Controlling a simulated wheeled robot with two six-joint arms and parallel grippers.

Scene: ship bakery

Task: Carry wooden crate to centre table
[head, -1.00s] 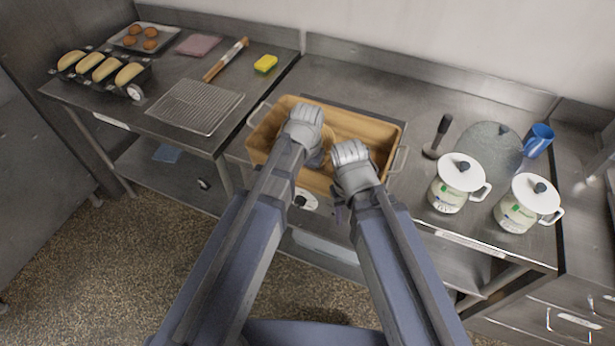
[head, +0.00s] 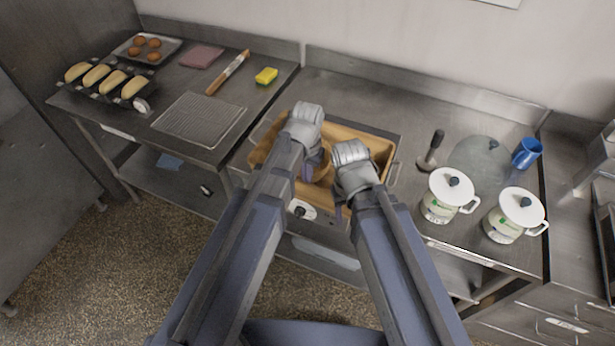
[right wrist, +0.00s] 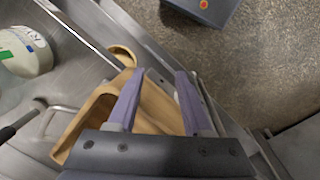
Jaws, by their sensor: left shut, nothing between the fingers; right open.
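The wooden crate (head: 372,138), light brown and open-topped, sits on the steel counter between wire handles. A round wooden piece inside it is partly hidden by my grippers. My left gripper (head: 309,172) is shut and empty, its purple fingers over the crate's interior. My right gripper (head: 341,208) is at the crate's near side, with its fingers mostly hidden by the arm. In the right wrist view, my right gripper (right wrist: 160,88) is open, its purple fingers apart with part of the crate (right wrist: 92,108) beneath and between them. I cannot tell whether they touch it.
Speckled floor lies in front.

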